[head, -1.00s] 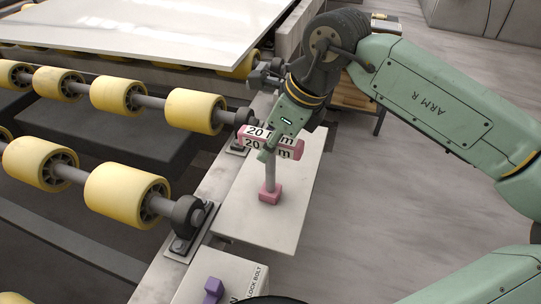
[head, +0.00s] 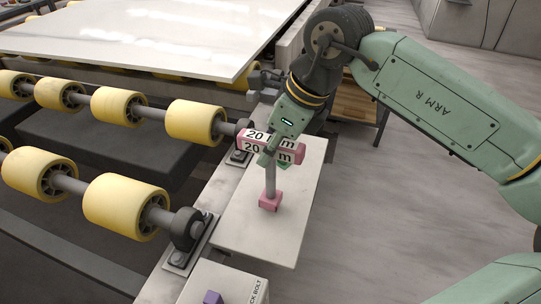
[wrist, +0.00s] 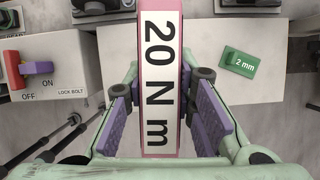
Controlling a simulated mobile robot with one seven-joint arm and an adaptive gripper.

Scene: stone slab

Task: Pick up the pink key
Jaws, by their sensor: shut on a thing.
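The pink key (head: 269,185) stands upright, with a wide pink handle marked "20 N m", a grey shaft and a pink block at its foot. The foot is at the pale plate (head: 245,225); I cannot tell whether it touches. My gripper (head: 272,158) comes down from above and is shut on the key's handle. In the wrist view the handle (wrist: 160,85) runs lengthwise between the purple finger pads of my gripper (wrist: 160,125). The fingers hide part of the handle in the head view.
A green "2 mm" block (wrist: 240,63) lies on the plate beside the key. A lock bolt box with a red and purple switch (wrist: 38,68) stands near it. Yellow rollers (head: 196,122) and a white slab (head: 160,45) are at left. Open floor (head: 390,200) is at right.

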